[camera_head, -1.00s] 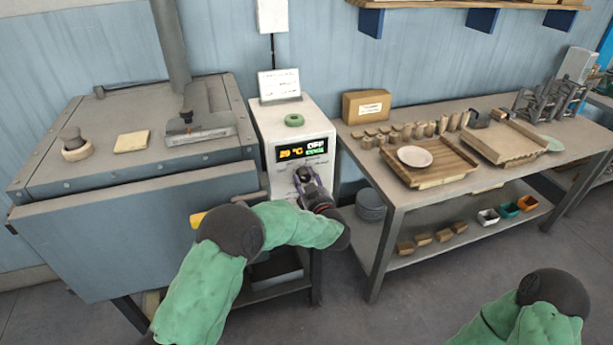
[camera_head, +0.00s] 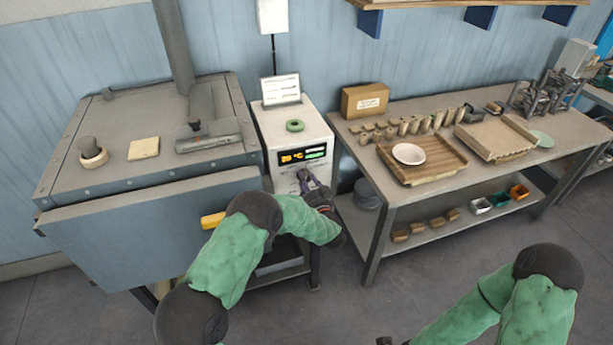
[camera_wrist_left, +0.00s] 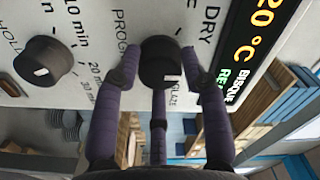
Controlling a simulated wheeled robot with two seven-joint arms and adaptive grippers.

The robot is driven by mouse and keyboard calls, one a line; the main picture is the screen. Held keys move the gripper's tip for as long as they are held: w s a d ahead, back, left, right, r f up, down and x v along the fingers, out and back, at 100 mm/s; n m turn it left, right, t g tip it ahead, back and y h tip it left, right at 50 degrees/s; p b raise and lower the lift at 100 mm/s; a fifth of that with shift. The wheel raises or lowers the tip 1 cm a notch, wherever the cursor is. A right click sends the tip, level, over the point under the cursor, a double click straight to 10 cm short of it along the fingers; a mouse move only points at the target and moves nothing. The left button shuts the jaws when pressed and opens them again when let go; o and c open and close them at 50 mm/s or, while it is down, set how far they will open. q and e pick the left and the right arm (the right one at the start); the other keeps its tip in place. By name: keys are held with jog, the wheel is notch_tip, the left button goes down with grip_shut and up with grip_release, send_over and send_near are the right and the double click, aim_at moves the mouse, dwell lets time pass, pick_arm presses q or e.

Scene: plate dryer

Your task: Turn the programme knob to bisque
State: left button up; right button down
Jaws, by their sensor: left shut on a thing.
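The programme knob (camera_wrist_left: 155,62) is a dark round knob on the white control box (camera_head: 299,128). In the left wrist view its white mark lies at the lower right, beside the word GLAZE. My left gripper (camera_head: 306,178) has its purple fingers around the knob, shut on it; in the head view the gripper hides the knob. The display (camera_head: 301,155) shows 20 °C, and in the left wrist view (camera_wrist_left: 250,50) it shows BISQUE in white with cut-off green letters.
A second knob (camera_wrist_left: 44,62) with minute marks, labelled HOLD, sits beside the programme knob. A grey kiln (camera_head: 150,214) with a yellow handle stands left. A workbench (camera_head: 378,185) with trays and pottery stands right. Open floor lies in front.

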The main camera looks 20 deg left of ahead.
pick_arm(q)
jog(key=shift+m+p, duration=0.95)
jog(key=shift+m, duration=0.85)
jog(key=o, duration=1.2)
jog(key=shift+c, duration=0.2)
jog(key=v, duration=1.2)
jog(key=shift+f, duration=0.1)
